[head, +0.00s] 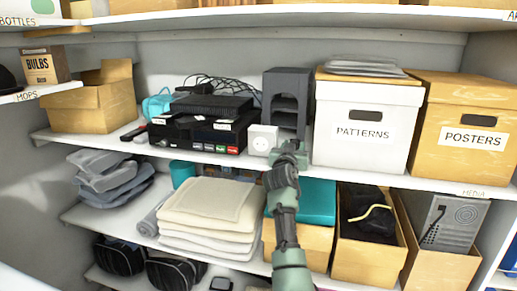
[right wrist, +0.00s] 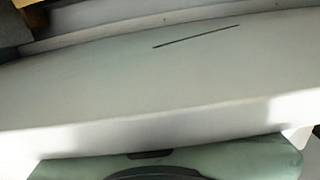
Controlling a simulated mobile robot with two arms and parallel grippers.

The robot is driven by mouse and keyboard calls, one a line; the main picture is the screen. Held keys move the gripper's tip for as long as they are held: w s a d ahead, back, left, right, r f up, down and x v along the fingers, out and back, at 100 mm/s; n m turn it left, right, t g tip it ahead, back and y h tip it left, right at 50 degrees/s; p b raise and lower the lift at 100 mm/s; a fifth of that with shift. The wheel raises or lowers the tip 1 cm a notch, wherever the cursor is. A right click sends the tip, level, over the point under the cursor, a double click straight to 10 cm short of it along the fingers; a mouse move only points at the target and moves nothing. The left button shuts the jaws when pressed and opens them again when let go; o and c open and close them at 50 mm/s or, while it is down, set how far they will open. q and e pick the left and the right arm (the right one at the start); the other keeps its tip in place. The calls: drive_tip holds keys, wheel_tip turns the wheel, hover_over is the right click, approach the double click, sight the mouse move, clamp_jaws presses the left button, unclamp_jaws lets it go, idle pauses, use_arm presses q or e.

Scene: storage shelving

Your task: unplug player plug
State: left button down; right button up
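A black player-like device (head: 216,105) sits on top of other black boxes on the middle shelf in the head view. A white socket box (head: 263,139) with a round outlet stands to their right. I cannot make out a plug in either view. My right gripper (head: 290,152) is at the shelf's front edge, just right of the socket box and in front of the grey rack. Its fingers are too small to tell open from shut. My left gripper is out of view.
A grey rack (head: 287,98) and a white PATTERNS box (head: 364,120) stand close behind and right of my gripper. Tangled dark cables (head: 225,84) lie behind the devices. Folded cream blankets (head: 212,208) and a teal box (head: 317,200) fill the shelf below.

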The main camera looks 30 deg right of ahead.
drive_tip(key=shift+o, duration=1)
drive_tip(key=shift+s+a, duration=0.1)
drive_tip(key=b+v, duration=0.1)
drive_tip(key=v, duration=0.6)
drive_tip(key=shift+s+a, duration=0.2)
drive_tip(key=shift+s, duration=0.05)
drive_tip(key=shift+f, duration=0.1)
